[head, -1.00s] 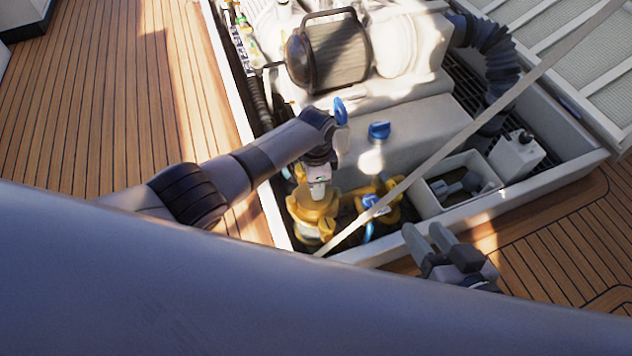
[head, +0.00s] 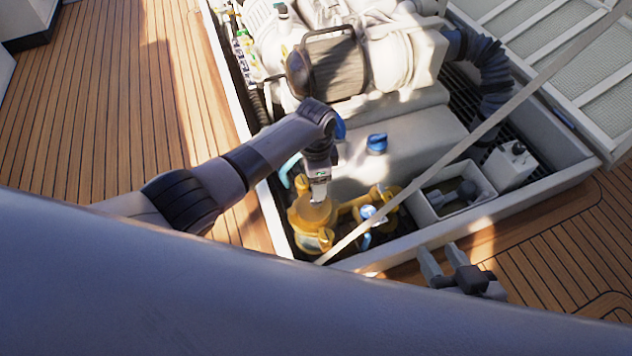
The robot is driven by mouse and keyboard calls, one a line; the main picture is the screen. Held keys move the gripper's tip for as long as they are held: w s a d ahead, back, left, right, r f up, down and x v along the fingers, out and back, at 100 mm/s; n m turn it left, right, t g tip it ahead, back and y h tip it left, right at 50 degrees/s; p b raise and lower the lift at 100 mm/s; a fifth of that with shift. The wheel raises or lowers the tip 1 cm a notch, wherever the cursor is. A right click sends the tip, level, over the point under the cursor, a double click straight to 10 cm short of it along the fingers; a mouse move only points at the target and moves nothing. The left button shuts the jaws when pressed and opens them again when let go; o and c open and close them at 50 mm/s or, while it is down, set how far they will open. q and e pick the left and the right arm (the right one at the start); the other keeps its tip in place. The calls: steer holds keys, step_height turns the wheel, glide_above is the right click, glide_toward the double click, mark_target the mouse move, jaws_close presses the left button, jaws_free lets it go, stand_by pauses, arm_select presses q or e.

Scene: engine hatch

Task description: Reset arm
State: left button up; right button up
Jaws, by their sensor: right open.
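My left arm reaches in from the left over the open engine hatch (head: 262,215). Its wrist points down at the yellow strainer housing (head: 312,220), and the left gripper (head: 319,190) is at or just above the top of it. The left fingers are too small and hidden to tell whether they are open or shut. My right gripper (head: 440,262) is at the lower right, outside the near hatch edge over the deck. Its two grey fingers are apart with nothing between them.
A white engine (head: 400,50) fills the back of the hatch. A blue cap (head: 376,143) sits on the pale casing. A grey bin (head: 452,192) with items and a white bottle (head: 511,164) stand at the right. A pale strut (head: 480,130) crosses diagonally. Teak deck (head: 90,100) is clear at left.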

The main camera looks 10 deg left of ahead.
arm_select(q)
steer(key=shift+r, duration=0.25)
arm_select(e)
steer(key=shift+d, duration=0.1)
arm_select(q)
steer(key=shift+s+f, duration=0.1)
